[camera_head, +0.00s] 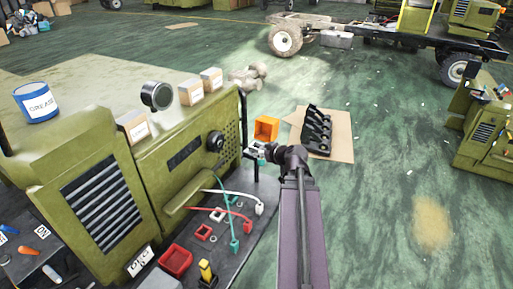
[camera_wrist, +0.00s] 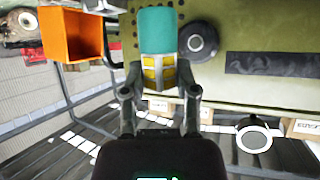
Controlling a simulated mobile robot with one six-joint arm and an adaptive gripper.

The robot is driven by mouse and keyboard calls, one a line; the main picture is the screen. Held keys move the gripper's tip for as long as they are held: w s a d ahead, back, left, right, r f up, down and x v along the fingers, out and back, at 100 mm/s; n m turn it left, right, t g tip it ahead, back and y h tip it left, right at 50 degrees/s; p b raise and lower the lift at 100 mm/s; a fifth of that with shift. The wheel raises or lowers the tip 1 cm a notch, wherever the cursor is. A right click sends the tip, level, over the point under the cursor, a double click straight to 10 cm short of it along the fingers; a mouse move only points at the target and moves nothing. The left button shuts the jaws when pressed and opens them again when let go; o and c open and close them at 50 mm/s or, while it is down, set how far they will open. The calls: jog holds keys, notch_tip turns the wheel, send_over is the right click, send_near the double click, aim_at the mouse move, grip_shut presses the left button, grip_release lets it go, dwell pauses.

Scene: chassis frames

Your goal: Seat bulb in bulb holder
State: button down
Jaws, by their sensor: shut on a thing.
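My gripper (camera_wrist: 158,88) is shut on a piece with a teal cap and a yellow-and-grey banded lower part, which I take to be the bulb (camera_wrist: 157,35). A round black fitting with a grey centre (camera_wrist: 198,41) is on the machine face, right of the bulb in the wrist view. It also shows in the head view (camera_head: 215,141). I cannot tell whether it is the bulb holder. The bulb looks apart from it.
An orange bin (camera_head: 266,128) is close behind my gripper. A round lamp (camera_head: 157,96) and small boxes (camera_head: 191,92) are on the green machine (camera_head: 110,185). Cables and red trays (camera_head: 175,260) lie on the dark bench. Open floor lies to the right.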

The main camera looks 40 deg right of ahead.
jog(key=shift+s+d, duration=0.15)
jog(key=shift+d, duration=0.05)
jog(key=w+d, duration=0.2)
jog(key=w, duration=0.2)
jog(key=w+d+f+b, duration=0.1)
jog(key=w+d, duration=0.2)
jog(key=w, duration=0.1)
jog(key=w+d, duration=0.2)
jog(key=w, duration=0.2)
jog(key=shift+w+d+f, duration=0.2)
jog(key=shift+w+d, duration=0.1)
jog(key=shift+d, duration=0.05)
jog(key=shift+w+d+b, duration=0.25)
jog(key=shift+w+b, duration=0.05)
jog(key=shift+w, duration=0.1)
jog(key=shift+w+d+f, duration=0.1)
jog(key=shift+w+f, duration=0.1)
jog(key=shift+f, duration=0.1)
notch_tip(320, 180, down, 3)
jog(key=b, duration=0.3)
jog(key=shift+b, duration=0.3)
